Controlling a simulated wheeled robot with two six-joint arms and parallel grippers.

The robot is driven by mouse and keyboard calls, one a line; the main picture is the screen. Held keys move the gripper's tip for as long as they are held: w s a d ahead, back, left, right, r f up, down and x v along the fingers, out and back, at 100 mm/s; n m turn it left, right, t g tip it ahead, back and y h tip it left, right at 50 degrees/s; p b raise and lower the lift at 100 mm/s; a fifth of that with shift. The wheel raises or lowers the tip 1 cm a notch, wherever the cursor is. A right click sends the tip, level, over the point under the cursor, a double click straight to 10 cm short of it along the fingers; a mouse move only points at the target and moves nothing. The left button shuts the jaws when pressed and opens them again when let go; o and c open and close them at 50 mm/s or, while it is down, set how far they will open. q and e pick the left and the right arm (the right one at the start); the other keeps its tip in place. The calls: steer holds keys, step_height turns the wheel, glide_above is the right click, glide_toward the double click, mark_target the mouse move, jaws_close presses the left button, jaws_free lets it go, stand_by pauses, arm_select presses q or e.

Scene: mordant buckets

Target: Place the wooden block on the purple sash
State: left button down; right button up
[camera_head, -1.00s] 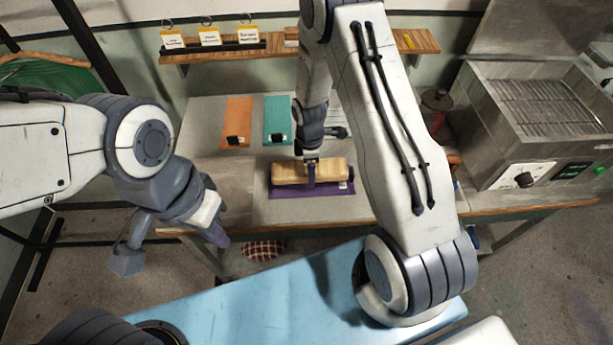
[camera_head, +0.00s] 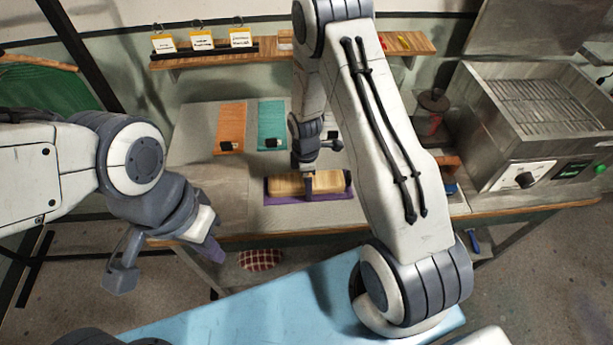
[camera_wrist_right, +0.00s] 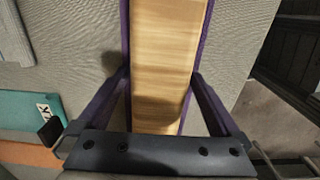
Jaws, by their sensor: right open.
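The wooden block (camera_head: 287,185) lies lengthwise over the purple sash (camera_head: 312,200) on the worktable, and appears to rest on it. Purple edges of the sash (camera_wrist_right: 203,55) show along both sides of the block (camera_wrist_right: 165,70) in the right wrist view. My right gripper (camera_head: 308,184) is at the middle of the block, with its open fingers (camera_wrist_right: 160,90) on either side of it. Their exact clearance is hard to tell. My left gripper (camera_head: 165,262) is open and empty, in front of the table at the left.
An orange sash (camera_head: 230,125) and a teal sash (camera_head: 271,122) lie behind, each with a black object on it. A grey heater-like unit (camera_head: 535,125) with a grille stands at the right. A wooden shelf (camera_head: 215,58) with tags is on the wall. The table's left part is bare.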

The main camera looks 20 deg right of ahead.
step_height(320, 180, up, 12)
steer(key=b, duration=0.3)
steer(key=s+a+r+m, duration=0.4)
steer(key=s+a+r, duration=0.5)
steer(key=s+a, duration=0.25)
steer(key=s+a+r+m, duration=0.1)
steer(key=s, duration=0.5)
steer(key=s+a+r+m+y, duration=0.1)
steer(key=s+a+r+m, duration=0.1)
steer(key=s, duration=0.5)
steer(key=shift+a+m, duration=0.3)
steer(key=shift+r, duration=0.1)
steer(key=shift+w+f+b, duration=0.1)
steer(key=shift+f+b, duration=0.8)
